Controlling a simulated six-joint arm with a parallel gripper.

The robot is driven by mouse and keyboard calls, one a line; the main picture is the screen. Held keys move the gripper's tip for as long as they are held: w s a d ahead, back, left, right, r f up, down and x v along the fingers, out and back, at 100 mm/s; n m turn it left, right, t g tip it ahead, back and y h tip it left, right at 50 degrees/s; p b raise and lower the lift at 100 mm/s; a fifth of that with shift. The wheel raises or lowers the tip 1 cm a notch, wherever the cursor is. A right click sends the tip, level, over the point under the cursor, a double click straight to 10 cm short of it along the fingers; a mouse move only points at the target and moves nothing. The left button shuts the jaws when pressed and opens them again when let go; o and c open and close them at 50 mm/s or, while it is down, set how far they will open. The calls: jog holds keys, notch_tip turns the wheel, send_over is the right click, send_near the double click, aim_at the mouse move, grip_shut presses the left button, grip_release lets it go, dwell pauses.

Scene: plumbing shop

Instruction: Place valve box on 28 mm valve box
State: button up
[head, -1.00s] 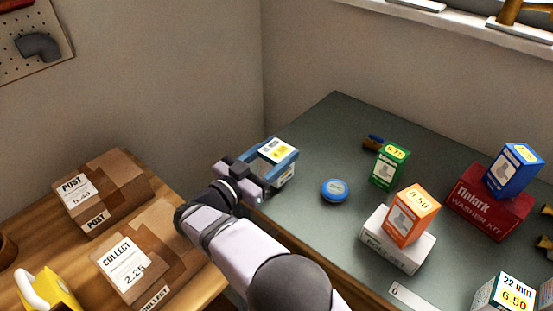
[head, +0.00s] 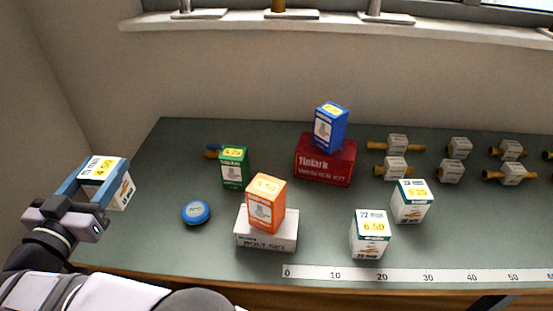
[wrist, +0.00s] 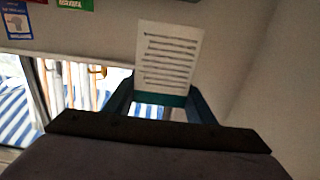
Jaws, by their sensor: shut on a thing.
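My gripper (head: 96,190) is shut on a white valve box (head: 122,192) with a yellow price label on top, at the left end of the counter. In the wrist view, the box's white printed face (wrist: 170,55) shows between the blue fingers (wrist: 160,103). The other white box (head: 411,203), priced 9.25, stands upright right of centre on the counter; its size text is too small to read surely, but it fits the 28 mm valve box. The 22 mm box (head: 369,236), priced 6.50, stands in front of it to the left. My gripper is far left of both.
An orange box (head: 267,204) sits on a white bolt set box (head: 250,236). A blue box (head: 330,128) sits on a red washer kit (head: 323,163). A green box (head: 234,168) and blue tin (head: 195,212) stand nearer my gripper. Several valves (head: 398,143) lie at the back right.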

notch_tip(320, 180, up, 13)
jog(key=w+d+m+g+h+p, duration=0.1)
jog(key=w+d+m+h+p, duration=0.2)
jog(key=w+d, duration=0.5)
jog(key=w+d+f+m+g+h+p, duration=0.15)
jog(key=w+d+h, duration=0.25)
jog(key=d, duration=0.7)
jog(key=w+d+m+g+h+p, duration=0.1)
jog(key=w+d+m+g+h, duration=0.2)
jog(key=w+d, duration=0.5)
jog(key=s+d+m+g+h+p, duration=0.2)
jog(key=d+m+g+h, duration=0.1)
jog(key=d, duration=1)
jog(key=s+d+m+g+h+p, duration=0.15)
jog(key=d+m+g+h, duration=0.25)
jog(key=d, duration=0.9)
jog(key=s+d+r+m+g+p, duration=0.15)
jog(key=s+d+m+g, duration=0.4)
jog(key=d, duration=0.75)
jog(key=shift+s+f+n+h+p, duration=0.15)
jog(key=shift+f+n+p, duration=0.25)
jog(key=shift+f, duration=2.15)
jog(key=shift+s+f+n+h+p, duration=0.15)
jog(key=shift+f+n+p, duration=0.25)
jog(key=shift+f, duration=2.2)
jog(key=shift+s+f+n+p, duration=0.2)
jog(key=shift+f+n+p, duration=0.15)
jog(key=shift+f, duration=2.2)
